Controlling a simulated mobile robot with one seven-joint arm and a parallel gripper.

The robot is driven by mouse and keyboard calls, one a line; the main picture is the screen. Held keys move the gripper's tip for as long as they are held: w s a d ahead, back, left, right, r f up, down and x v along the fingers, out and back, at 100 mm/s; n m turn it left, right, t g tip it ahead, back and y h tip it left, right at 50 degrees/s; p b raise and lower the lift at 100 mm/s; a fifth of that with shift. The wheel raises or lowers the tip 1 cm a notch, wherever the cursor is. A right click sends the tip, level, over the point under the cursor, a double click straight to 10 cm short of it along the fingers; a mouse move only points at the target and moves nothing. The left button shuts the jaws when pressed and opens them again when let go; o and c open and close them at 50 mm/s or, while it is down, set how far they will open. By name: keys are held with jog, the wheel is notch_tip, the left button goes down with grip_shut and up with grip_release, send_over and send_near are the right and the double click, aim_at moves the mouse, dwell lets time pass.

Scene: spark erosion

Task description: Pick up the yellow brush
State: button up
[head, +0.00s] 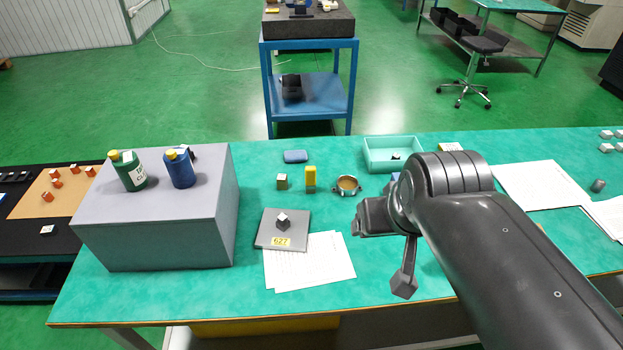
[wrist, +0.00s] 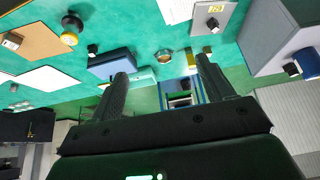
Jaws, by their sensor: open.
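A small upright yellow piece with a greyish lower part, which looks like the yellow brush (head: 310,178), stands on the green table in the head view. It is between a small block (head: 282,182) and a round metal ring (head: 347,185). A bit of yellow near the right fingertip in the wrist view seems to be the same piece, partly hidden. My gripper is open and empty in the wrist view (wrist: 163,60), its fingers apart with the ring visible between them at a distance. In the head view my gripper is to the right of the brush, apart from it.
A large grey box (head: 150,225) carries a green bottle (head: 128,170) and a blue bottle (head: 180,168) at the left. A grey plate (head: 262,240) and papers (head: 320,265) lie in front of the brush. A teal tray (head: 378,165) and blue case (head: 296,156) are behind.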

jog(key=shift+c, duration=0.2)
dwell(0.3)
jog(key=c, duration=0.3)
jog(key=shift+c, duration=0.2)
send_over(311, 175)
jog(key=s, duration=0.3)
notch_tip(311, 175, down, 19)
jog(key=shift+g, duration=0.4)
jog(key=x, duration=0.4)
jog(key=shift+a+f, duration=0.25)
jog(key=shift+d+x, duration=0.2)
jog(key=shift+x, duration=2.45)
